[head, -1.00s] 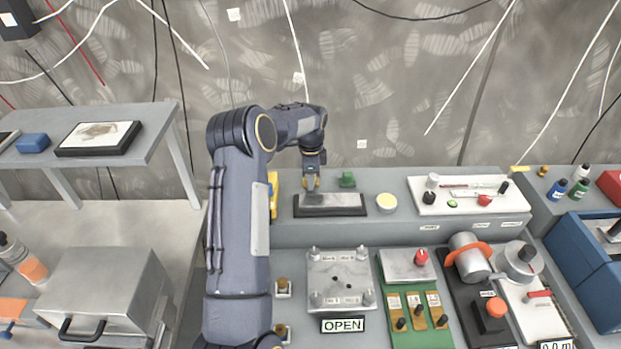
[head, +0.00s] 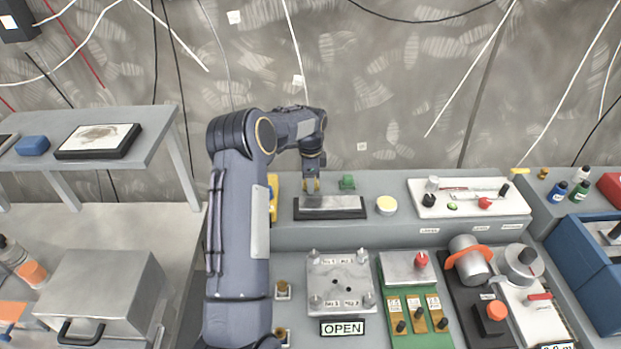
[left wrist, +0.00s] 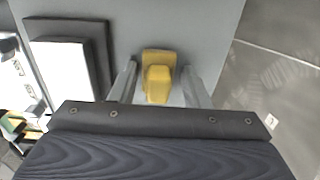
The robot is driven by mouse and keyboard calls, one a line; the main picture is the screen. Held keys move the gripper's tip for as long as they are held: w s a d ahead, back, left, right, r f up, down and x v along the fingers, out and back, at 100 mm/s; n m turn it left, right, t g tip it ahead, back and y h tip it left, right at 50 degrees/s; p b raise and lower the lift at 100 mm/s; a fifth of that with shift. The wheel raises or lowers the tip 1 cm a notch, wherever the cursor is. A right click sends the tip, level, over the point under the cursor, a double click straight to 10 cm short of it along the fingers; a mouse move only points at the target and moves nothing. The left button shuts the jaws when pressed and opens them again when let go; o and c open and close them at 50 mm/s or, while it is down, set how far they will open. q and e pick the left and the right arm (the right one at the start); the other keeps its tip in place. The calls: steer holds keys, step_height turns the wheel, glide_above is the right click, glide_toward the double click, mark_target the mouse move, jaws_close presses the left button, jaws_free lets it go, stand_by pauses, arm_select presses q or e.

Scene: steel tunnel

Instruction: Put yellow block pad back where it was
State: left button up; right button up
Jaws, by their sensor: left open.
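The yellow block pad (left wrist: 158,82) shows in the left wrist view, on the grey raised ledge (left wrist: 185,25) between my left gripper's fingers. My left gripper (left wrist: 161,88) is open, with a finger on each side of the pad and a visible gap to it. In the head view my left gripper (head: 311,186) points down at the back of the ledge, just behind a grey slab in a black tray (head: 330,214). The pad is hard to make out there behind the fingers. My right gripper is out of view.
Another yellow object (head: 273,203) stands left of the slab, partly hidden by my arm. A green piece (head: 347,182), a pale yellow disc (head: 386,205) and a white tray (head: 460,208) share the ledge. A steel plate (head: 340,270) lies in front.

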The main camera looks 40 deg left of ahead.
arm_select(q)
step_height(320, 180, up, 11)
steer(key=shift+s+d+r+b, duration=0.1)
steer(key=shift+b, duration=0.75)
steer(key=s+d+r+n+t+h, duration=0.1)
steer(key=s+d+r+n+t, duration=0.3)
steer(key=s+d+r, duration=0.8)
steer(key=s+d+f+n+h, duration=0.1)
steer(key=s+d+f+n, duration=0.3)
steer(key=s+d, duration=0.3)
steer(key=s+d+f+n+t+h, duration=0.1)
steer(key=s+d+f+n, duration=0.2)
steer(key=s, duration=0.9)
steer(key=d+f, duration=0.1)
steer(key=d, duration=0.2)
steer(key=shift+s+d+f+n+t+h, duration=0.15)
steer(key=shift+s+d+n+t+h, duration=0.15)
steer(key=shift+d+n+h, duration=0.1)
